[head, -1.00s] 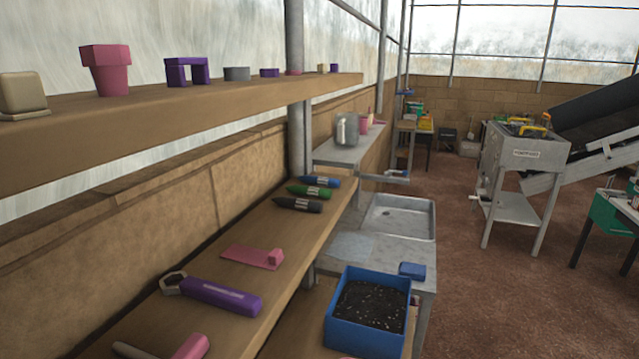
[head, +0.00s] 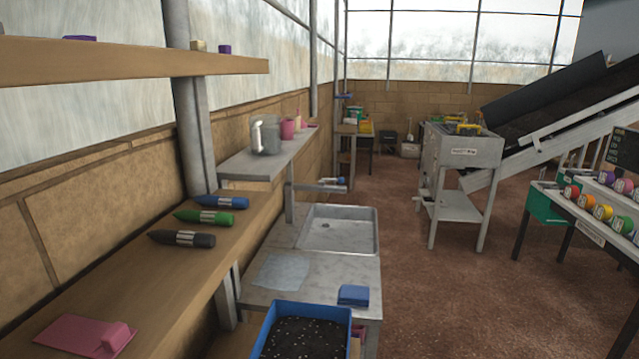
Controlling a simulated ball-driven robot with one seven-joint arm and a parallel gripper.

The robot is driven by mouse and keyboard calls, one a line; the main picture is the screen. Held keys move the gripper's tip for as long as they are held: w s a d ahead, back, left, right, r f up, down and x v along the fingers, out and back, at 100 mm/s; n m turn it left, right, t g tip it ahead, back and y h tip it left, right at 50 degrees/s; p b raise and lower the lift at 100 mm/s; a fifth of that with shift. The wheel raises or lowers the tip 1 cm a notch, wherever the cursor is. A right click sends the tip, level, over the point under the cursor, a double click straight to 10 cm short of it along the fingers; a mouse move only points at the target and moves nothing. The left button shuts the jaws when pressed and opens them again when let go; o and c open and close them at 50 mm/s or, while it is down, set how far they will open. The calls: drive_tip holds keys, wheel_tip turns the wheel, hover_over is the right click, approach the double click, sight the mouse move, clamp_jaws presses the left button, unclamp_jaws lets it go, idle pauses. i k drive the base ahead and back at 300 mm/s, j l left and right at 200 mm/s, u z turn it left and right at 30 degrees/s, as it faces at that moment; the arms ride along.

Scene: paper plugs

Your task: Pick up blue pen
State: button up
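The blue pen (head: 221,202) lies on the wooden shelf at left, near its far end. It is the farthest of three thick pens lying side by side. The green pen (head: 203,217) is just nearer, and the black pen (head: 181,239) is nearest. The pens lie roughly parallel, with small gaps between them. My gripper is not in view.
A metal post (head: 190,100) rises behind the pens, and an upper wooden shelf (head: 120,68) runs above. A pink dustpan-like object (head: 85,338) lies nearer on the pen shelf. A sink (head: 338,232) and a blue soil box (head: 302,336) are to the right. Floor (head: 430,300) is open farther right.

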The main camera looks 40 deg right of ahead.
sight(242, 202)
drive_tip(key=i+j+z, duration=0.15)
drive_tip(key=z, duration=0.35)
drive_tip(key=i+j+z, duration=0.1)
drive_tip(key=z, duration=0.35)
drive_tip(key=j+z, duration=0.3)
drive_tip(key=z, duration=0.2)
drive_tip(key=i+j, duration=0.1)
drive_tip(key=j, duration=0.1)
